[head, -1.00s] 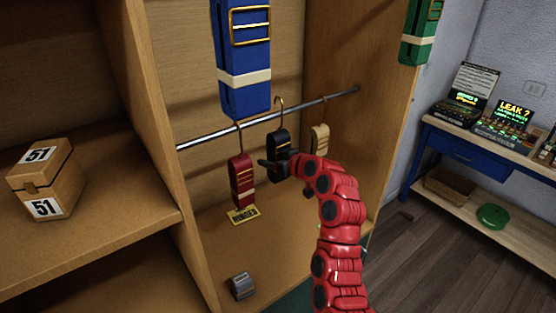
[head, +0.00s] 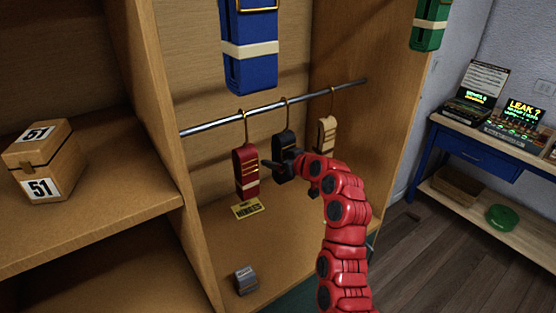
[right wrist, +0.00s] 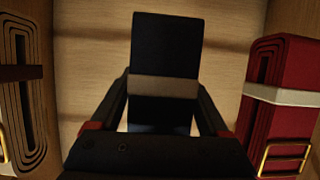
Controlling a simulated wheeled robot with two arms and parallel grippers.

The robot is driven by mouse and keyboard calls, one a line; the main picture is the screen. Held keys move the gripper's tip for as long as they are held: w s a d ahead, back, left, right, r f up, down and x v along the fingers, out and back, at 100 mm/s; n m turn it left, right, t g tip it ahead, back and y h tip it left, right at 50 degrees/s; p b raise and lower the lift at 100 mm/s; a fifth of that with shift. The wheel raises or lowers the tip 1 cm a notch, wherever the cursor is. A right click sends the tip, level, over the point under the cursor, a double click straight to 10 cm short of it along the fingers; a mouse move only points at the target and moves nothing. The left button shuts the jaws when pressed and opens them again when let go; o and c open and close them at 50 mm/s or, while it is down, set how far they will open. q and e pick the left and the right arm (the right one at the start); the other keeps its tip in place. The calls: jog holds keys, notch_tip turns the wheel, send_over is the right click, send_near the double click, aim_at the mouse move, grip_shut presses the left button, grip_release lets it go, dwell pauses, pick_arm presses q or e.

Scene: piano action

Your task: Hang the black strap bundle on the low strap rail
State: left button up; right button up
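The black strap bundle (head: 284,145) hangs upright between a red bundle (head: 246,171) and a beige bundle (head: 327,136) at the low strap rail (head: 220,124). Its brass hook (head: 286,106) reaches over the rail and looks seated on it, like the red bundle's hook. My right gripper (head: 279,167) is at the bundle's lower part. In the right wrist view the bundle (right wrist: 165,50) is between the two fingers, which lie against its sides; the gripper looks shut on it. My left gripper is not in view.
A large blue bundle (head: 250,60) hangs above and in front of the rail. A green bundle (head: 430,25) is at upper right. A yellow label (head: 247,208) and a grey block (head: 245,280) are below. A box marked 51 (head: 44,160) stands on the left shelf.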

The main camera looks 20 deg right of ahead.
jog(key=shift+o, duration=1.1)
jog(key=b+v, duration=0.1)
jog(key=v, duration=1.6)
